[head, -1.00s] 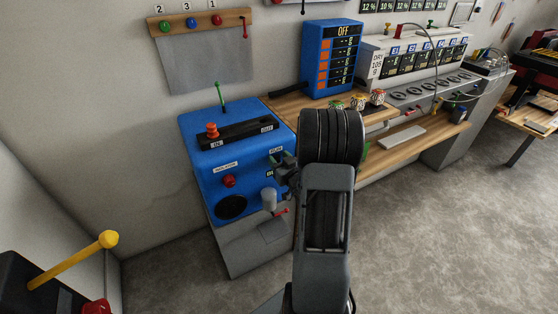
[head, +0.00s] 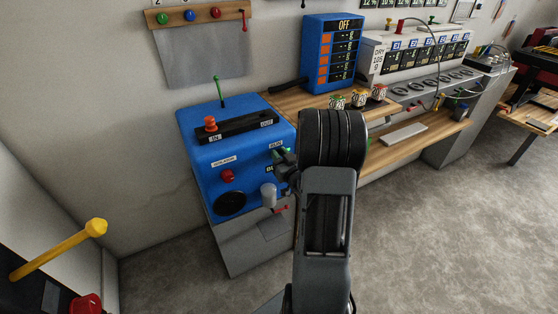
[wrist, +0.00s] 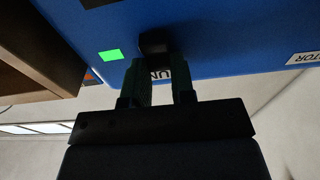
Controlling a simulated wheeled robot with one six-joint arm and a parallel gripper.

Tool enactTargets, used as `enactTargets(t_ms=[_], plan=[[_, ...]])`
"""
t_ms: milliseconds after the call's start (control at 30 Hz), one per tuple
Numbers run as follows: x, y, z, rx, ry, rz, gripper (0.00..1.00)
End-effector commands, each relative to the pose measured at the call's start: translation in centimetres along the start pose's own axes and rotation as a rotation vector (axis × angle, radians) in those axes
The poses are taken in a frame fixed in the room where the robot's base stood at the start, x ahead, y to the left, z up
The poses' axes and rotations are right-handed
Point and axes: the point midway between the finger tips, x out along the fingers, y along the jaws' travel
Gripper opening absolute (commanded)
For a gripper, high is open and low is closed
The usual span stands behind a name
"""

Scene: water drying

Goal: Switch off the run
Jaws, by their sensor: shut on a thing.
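The blue control box (head: 205,168) stands on a grey base against the wall. My gripper (head: 279,157) is at the right part of its front face, partly hidden by my own arm. In the wrist view, my gripper (wrist: 160,85) is shut on a small black switch knob (wrist: 153,42) on the blue panel (wrist: 225,35). A white label (wrist: 181,76), partly covered by the fingers, shows letters like "UN". A green lit square (wrist: 110,55) shows beside the knob.
A blue display reading OFF (head: 333,55) stands on the wooden bench (head: 290,102). A yellow lever (head: 60,249) is at lower left. The floor at right is clear.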

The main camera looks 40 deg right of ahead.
Motion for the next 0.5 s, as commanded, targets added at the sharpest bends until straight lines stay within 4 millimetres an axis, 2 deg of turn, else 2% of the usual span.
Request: enactTargets(t_ms=[33, 500], plan=[[-0.09, 0.04, 1.12, -0.003, 0.035, 0.001, 0.00], [-0.37, 0.04, 1.00, -0.002, 0.264, 0.000, 0.00]])
